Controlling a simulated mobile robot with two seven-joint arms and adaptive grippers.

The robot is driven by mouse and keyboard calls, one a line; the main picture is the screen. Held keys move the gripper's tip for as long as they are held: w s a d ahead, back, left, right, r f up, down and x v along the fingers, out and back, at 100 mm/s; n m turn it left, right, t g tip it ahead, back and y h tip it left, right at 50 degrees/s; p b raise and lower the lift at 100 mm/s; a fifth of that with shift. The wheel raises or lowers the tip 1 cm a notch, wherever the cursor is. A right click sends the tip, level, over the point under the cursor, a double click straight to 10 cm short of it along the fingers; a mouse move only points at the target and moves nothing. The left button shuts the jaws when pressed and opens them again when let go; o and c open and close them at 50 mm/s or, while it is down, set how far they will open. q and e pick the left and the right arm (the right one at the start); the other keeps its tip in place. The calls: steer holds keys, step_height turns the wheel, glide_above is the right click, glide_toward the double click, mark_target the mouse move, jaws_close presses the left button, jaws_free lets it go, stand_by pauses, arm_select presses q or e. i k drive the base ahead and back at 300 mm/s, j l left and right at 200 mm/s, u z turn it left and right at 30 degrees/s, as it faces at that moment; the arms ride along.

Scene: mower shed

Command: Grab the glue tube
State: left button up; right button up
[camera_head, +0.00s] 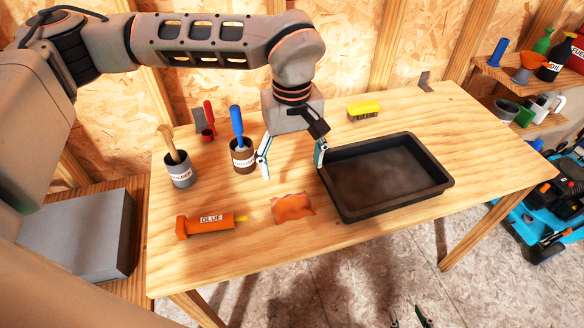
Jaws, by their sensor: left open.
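The orange glue tube (210,224) lies on its side on the wooden workbench, near its front left. It has a white GLUE label, and its yellow nozzle points right. My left gripper (292,163) is open and empty above the bench, its fingers pointing down. It is to the right of and farther back than the glue tube, apart from it. One finger is near the brown can and the other near the black tray's left edge. Small tips at the bottom edge look like my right gripper (410,319); most of it is out of frame.
An orange cloth (292,208) lies right of the glue tube. A grey can (179,170) and a brown can (243,157) hold tools behind it. A black tray (338,193) fills the bench's right. A yellow brush (363,110) lies at the back.

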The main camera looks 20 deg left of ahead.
mark_target(185, 228)
steer(key=k+l, duration=0.15)
steer(key=l, duration=0.15)
steer(key=k+l, duration=0.1)
steer(key=l, duration=0.25)
steer(key=k+l, duration=0.15)
steer(key=l, duration=0.15)
steer(key=k+l, duration=0.15)
steer(key=l, duration=0.15)
